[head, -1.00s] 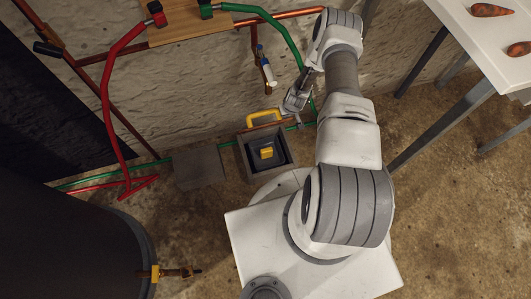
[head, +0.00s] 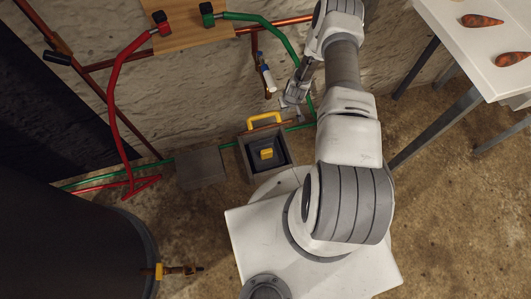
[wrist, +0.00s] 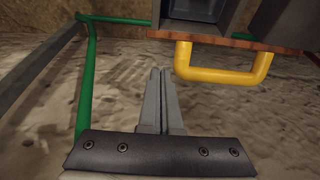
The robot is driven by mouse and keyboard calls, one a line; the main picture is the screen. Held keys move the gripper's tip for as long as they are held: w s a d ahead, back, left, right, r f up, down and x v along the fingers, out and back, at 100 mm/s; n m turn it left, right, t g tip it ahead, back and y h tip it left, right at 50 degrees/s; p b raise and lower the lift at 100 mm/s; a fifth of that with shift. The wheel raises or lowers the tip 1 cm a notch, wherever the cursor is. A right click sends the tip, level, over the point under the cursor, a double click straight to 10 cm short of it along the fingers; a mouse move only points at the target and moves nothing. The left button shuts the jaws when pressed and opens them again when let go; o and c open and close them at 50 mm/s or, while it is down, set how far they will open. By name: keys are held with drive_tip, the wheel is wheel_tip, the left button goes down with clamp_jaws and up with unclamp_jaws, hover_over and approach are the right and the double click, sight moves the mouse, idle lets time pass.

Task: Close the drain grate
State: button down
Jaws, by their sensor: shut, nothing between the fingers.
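The drain is a grey square box (head: 246,163) on the floor near the wall, open at the top, with a dark inside and a yellow piece (head: 266,153) in it. A yellow handle (head: 265,118) stands at its wall-side edge; the grate itself is hard to make out. In the wrist view, the yellow handle (wrist: 222,76) joins a brown strip (wrist: 225,41) at the box's edge. My gripper (wrist: 160,72) is shut and empty, left of the handle and apart from it. In the head view, my gripper (head: 289,101) is just right of and above the handle.
A green pipe (wrist: 84,80) runs left of my fingers. Red pipe (head: 110,100) and copper pipes run along the wall. A grey block (head: 200,168) lies left of the drain. A dark barrel (head: 70,245) stands at lower left, a white table (head: 480,45) at upper right.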

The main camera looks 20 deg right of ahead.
drive_tip(key=shift+w+r+p, duration=0.2)
drive_tip(key=shift+r+p, duration=0.7)
drive_tip(key=shift+r, duration=1)
